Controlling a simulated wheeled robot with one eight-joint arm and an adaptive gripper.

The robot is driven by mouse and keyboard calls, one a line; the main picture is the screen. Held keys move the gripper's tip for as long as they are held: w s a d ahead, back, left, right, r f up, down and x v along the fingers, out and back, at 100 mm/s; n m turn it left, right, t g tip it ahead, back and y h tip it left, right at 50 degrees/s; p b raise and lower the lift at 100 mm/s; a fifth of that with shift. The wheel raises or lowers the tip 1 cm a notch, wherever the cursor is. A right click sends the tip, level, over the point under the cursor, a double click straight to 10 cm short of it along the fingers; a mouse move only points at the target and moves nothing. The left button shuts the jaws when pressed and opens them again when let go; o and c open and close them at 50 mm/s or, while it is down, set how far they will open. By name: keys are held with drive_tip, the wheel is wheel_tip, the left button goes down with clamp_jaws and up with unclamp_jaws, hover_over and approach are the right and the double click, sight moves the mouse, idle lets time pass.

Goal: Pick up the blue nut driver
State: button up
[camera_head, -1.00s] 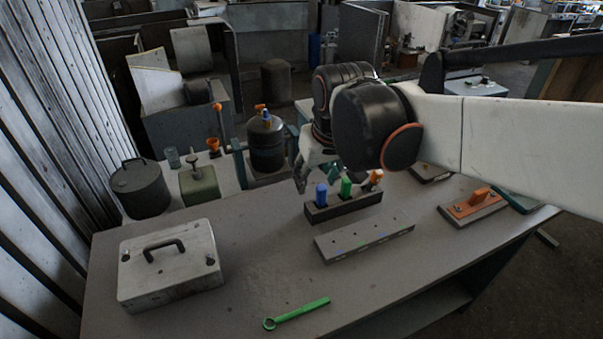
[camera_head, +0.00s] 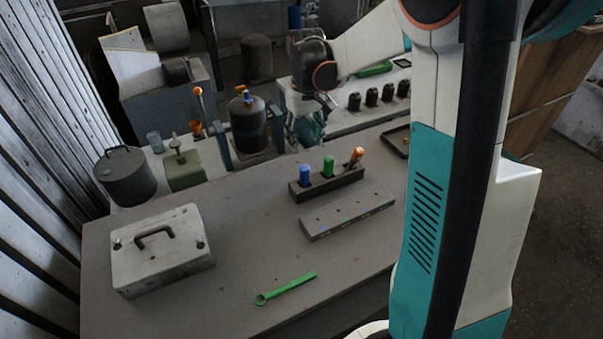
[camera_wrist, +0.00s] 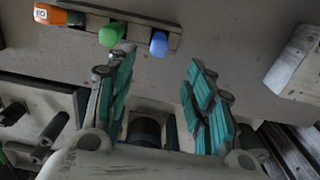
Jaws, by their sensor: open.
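The blue nut driver (camera_head: 305,173) stands upright at the left end of a dark holder block (camera_head: 345,181) on the bench, with only its handle showing. A green-handled driver (camera_head: 328,166) stands beside it and an orange-handled one (camera_head: 356,156) leans at the right end. My gripper (camera_head: 312,134) is open and empty, behind the holder near the bench's back edge. In the wrist view, the blue handle (camera_wrist: 159,43) is beyond the gap between my spread fingers (camera_wrist: 163,90), apart from them.
A grey strip block (camera_head: 347,216) lies in front of the holder, and a green wrench (camera_head: 286,288) lies at the front. A metal box (camera_head: 162,262) stands at the left. A dark canister (camera_head: 248,124) stands behind the bench. The bench middle is clear.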

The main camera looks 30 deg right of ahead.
sight(304, 167)
drive_tip(key=f+b, duration=0.3)
drive_tip(key=f, duration=0.9)
drive_tip(key=shift+w+f, duration=0.1)
drive_tip(key=shift+w, duration=0.1)
clamp_jaws()
